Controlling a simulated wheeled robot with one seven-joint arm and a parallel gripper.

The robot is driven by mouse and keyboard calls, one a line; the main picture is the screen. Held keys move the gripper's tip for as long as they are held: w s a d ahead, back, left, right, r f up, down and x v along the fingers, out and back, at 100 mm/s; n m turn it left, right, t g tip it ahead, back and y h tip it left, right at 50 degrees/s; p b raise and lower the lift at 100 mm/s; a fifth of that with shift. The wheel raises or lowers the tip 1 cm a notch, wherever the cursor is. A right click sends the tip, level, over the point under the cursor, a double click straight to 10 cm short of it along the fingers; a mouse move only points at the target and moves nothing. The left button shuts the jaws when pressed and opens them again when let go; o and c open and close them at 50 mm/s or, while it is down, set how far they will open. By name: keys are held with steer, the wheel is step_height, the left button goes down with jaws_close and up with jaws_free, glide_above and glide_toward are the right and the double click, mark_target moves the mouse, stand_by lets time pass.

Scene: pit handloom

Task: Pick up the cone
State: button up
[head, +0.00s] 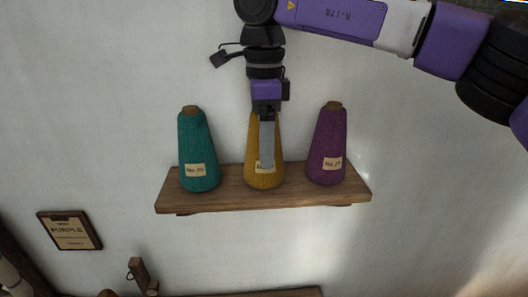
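Three yarn cones stand upright on a wooden wall shelf (225,199): a teal cone (197,145) at left, a mustard-yellow cone (252,165) in the middle and a purple cone (328,145) at right. Each has a pale label. My gripper (267,160) hangs pointing down in front of the yellow cone and hides part of its body and label. Its fingers show as one grey bar, so their gap is hidden. I cannot tell whether it touches the yellow cone. The teal and purple cones stand clear of it.
A framed plaque (70,243) reading "PURPLE" is on the wall at lower left. A small wooden piece (139,272) and another ledge (255,293) show at the bottom edge. Gaps of bare shelf separate the cones. The wall around the shelf is clear.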

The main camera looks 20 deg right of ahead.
steer(key=c, duration=1.7)
